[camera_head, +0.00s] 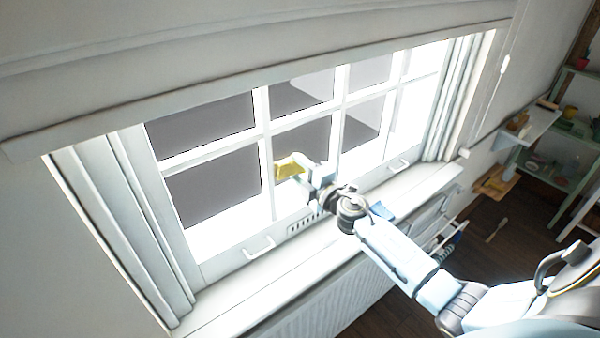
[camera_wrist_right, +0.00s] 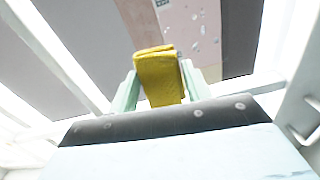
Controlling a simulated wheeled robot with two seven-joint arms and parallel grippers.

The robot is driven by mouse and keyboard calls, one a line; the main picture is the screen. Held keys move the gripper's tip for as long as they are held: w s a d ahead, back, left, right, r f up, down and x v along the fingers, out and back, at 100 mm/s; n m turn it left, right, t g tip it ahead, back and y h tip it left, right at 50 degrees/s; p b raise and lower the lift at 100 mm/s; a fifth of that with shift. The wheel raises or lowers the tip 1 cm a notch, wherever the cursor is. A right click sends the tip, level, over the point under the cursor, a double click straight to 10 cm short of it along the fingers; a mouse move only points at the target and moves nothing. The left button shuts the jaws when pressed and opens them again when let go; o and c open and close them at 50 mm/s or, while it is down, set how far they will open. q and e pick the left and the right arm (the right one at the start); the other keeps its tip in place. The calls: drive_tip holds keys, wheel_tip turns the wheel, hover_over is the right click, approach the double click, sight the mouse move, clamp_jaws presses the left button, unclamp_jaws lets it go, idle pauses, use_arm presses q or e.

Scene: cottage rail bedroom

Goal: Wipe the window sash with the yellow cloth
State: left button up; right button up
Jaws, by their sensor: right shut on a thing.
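The window sash (camera_head: 266,150) has white bars around several panes and fills the middle of the head view. The yellow cloth (camera_head: 289,168) is a small folded pad at the tip of my right gripper (camera_head: 306,174). In the right wrist view the cloth (camera_wrist_right: 159,76) sits between the two pale green fingers, which are shut on it. The cloth is in front of the lower middle panes, near a vertical bar. I cannot tell whether it touches the sash. My left gripper is not in view.
A white sill (camera_head: 290,286) runs below the window, with a radiator (camera_head: 335,302) under it. Two sash handles (camera_head: 259,248) stick out along the bottom rail. A green shelf unit (camera_head: 560,150) with small items stands at the right. A brush-like item lies on the dark floor.

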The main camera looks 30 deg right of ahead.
sight(315, 153)
drive_tip(key=shift+w+d+b, duration=0.2)
drive_tip(key=shift+d+b, duration=0.5)
drive_tip(key=shift+d, duration=1.3)
drive_tip(key=shift+w+d+b, duration=0.15)
drive_tip(key=shift+d+b, duration=0.5)
drive_tip(key=shift+d, duration=1.35)
drive_tip(key=shift+s, duration=0.45)
drive_tip(key=shift+s+d+p, duration=0.2)
drive_tip(key=shift+s+p, duration=0.5)
drive_tip(key=shift+s, duration=1.8)
drive_tip(key=s, duration=0.3)
drive_tip(key=shift+d+f+p, duration=0.1)
drive_tip(key=shift+p, duration=0.2)
